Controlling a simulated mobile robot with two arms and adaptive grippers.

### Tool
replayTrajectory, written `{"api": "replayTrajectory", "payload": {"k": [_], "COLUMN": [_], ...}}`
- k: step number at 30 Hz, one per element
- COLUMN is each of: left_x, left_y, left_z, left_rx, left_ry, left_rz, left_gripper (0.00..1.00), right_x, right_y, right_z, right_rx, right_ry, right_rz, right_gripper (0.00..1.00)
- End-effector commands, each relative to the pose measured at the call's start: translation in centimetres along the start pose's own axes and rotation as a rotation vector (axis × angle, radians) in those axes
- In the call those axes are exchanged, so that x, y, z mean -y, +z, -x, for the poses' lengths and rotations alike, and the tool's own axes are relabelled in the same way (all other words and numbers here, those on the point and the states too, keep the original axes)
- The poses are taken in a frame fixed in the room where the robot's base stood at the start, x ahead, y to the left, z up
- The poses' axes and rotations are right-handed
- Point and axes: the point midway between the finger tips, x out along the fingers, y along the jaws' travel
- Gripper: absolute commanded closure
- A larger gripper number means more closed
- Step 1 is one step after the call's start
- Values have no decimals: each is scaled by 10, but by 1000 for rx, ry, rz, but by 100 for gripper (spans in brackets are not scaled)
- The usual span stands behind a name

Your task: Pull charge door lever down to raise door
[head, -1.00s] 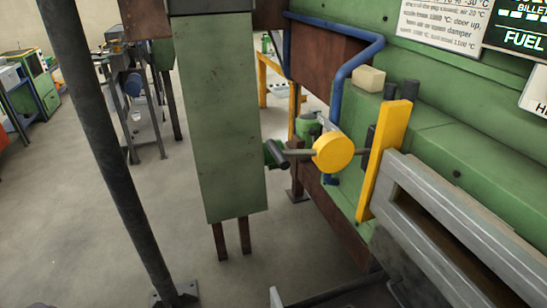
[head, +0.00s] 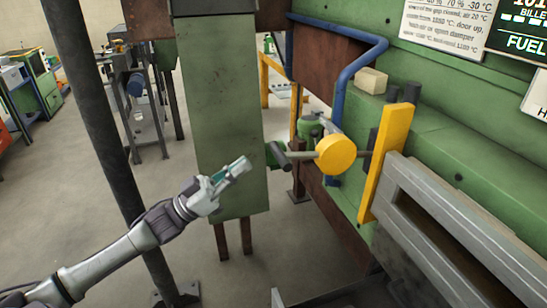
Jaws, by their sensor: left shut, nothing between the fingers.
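A dark lever handle (head: 279,156) sticks out at the left end of a grey rod, beside the green column. The rod runs right through a round yellow disc (head: 336,155) towards a yellow upright bar (head: 388,163) on the green furnace. My left gripper (head: 240,166) is shut and empty, in front of the green column, to the left of the handle and apart from it in the picture. The grey frame (head: 440,215) at the right may be the charge door's surround; I cannot tell the door itself. My right gripper is not in view.
The green column (head: 222,90) stands behind my left gripper. A dark round post (head: 95,110) rises at the left, behind my left arm. A blue pipe (head: 347,70) bends along the furnace side. Open floor lies at the left.

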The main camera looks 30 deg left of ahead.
Motion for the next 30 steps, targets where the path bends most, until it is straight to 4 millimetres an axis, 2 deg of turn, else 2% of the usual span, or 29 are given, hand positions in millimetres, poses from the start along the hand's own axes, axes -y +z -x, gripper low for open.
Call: {"api": "replayTrajectory", "payload": {"k": [1, 9, 12, 15, 18, 23, 30], "left_x": [0, 1, 1, 2, 2, 1, 1], "left_y": [-5, -6, -2, 18, 29, 37, 38], "left_z": [-13, -69, -85, -74, -70, -66, -66], "left_rx": [-5, -5, -2, 3, 2, 2, 1], "left_ry": [2, -1, -3, -7, -6, -4, -3], "left_rz": [-2, -2, 1, 3, 0, -2, -2], "left_gripper": [100, 100, 100, 100, 100, 100, 100], "right_x": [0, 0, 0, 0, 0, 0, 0], "right_y": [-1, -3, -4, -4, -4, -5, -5], "right_z": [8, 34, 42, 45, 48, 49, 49], "right_rx": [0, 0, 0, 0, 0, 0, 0], "right_ry": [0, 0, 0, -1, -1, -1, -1], "right_rz": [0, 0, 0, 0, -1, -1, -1], "right_gripper": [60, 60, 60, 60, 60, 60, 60]}}
